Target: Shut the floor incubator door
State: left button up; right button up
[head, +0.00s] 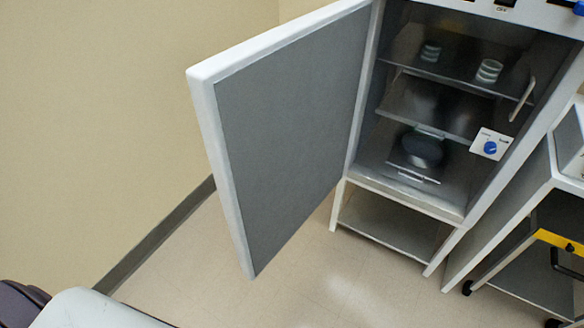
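The floor incubator (470,205) stands at the upper right on an open white stand. Its door (290,140) is hinged on the cabinet's left side and stands wide open, swung out to the left toward me. The door's grey inner face is in view, and its white free edge (222,170) is the part farthest left. The outer face and any handle on it are hidden. Neither of my grippers shows in the head view.
A wheeled cart with a yellow strip (560,241) stands close at right. A beige wall (90,110) is at left. The floor (290,290) before the door is clear.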

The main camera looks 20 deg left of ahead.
aim_at(275, 108)
jog(key=z, duration=0.45)
jog(key=k+j+z, duration=0.1)
jog(key=z, duration=0.4)
jog(key=k+z, duration=0.1)
jog(key=z, duration=0.35)
jog(key=k+j, duration=0.1)
jog(key=j, duration=3.2)
jog(key=i+z, duration=0.05)
